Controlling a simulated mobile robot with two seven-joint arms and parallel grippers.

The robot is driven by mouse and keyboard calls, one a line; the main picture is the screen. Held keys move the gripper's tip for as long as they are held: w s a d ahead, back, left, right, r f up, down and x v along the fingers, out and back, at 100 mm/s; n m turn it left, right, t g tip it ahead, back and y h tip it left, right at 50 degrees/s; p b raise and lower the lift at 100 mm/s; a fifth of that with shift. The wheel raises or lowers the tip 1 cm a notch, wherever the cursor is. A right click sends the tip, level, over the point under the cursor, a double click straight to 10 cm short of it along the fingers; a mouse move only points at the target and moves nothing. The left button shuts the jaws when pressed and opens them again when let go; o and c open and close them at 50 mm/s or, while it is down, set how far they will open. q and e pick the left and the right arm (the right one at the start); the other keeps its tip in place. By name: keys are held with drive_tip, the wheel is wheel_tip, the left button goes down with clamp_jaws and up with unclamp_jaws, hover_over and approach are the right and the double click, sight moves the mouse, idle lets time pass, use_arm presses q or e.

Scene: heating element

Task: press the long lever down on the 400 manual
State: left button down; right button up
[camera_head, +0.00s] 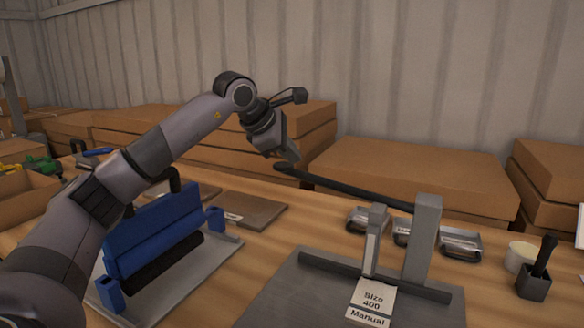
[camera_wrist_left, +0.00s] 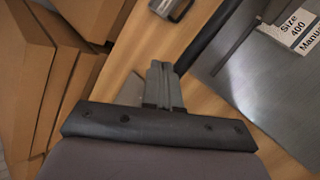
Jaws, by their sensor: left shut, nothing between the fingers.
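The 400 manual is a grey metal plate (camera_head: 300,292) with upright posts and a label (camera_head: 371,302) reading "Size 400 Manual". Its long black lever (camera_head: 345,187) runs from the tall post (camera_head: 424,235) to the left, rising slightly to its free end. My left gripper (camera_head: 291,156) is shut and empty, pointing down just above the lever's free end. I cannot tell whether it touches the lever. In the left wrist view the closed fingers (camera_wrist_left: 161,78) are beside a dark bar (camera_wrist_left: 208,38), which looks like the lever. My right gripper is not in view.
A blue machine (camera_head: 155,235) stands left of the plate, under my left arm. Metal clips (camera_head: 461,242), a tape roll (camera_head: 520,256) and a black holder (camera_head: 535,284) lie to the right. Cardboard boxes (camera_head: 410,172) line the back wall. Some wooden tabletop is bare between the machines.

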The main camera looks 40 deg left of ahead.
sight(287, 169)
use_arm(q)
drive_tip(key=shift+f, duration=0.35)
idle(0.5)
drive_tip(key=shift+f+b, duration=0.8)
drive_tip(key=shift+f, duration=0.05)
idle(0.5)
drive_tip(key=shift+a+f, duration=0.1)
drive_tip(key=shift+f, duration=0.25)
drive_tip(key=shift+s+f+b, duration=0.1)
drive_tip(key=shift+f+b, duration=0.45)
drive_tip(key=shift+b, duration=0.1)
idle(0.5)
drive_tip(key=shift+a+f+b, duration=0.15)
drive_tip(key=shift+f+b, duration=0.35)
drive_tip(key=shift+f, duration=0.25)
idle(0.5)
idle(0.6)
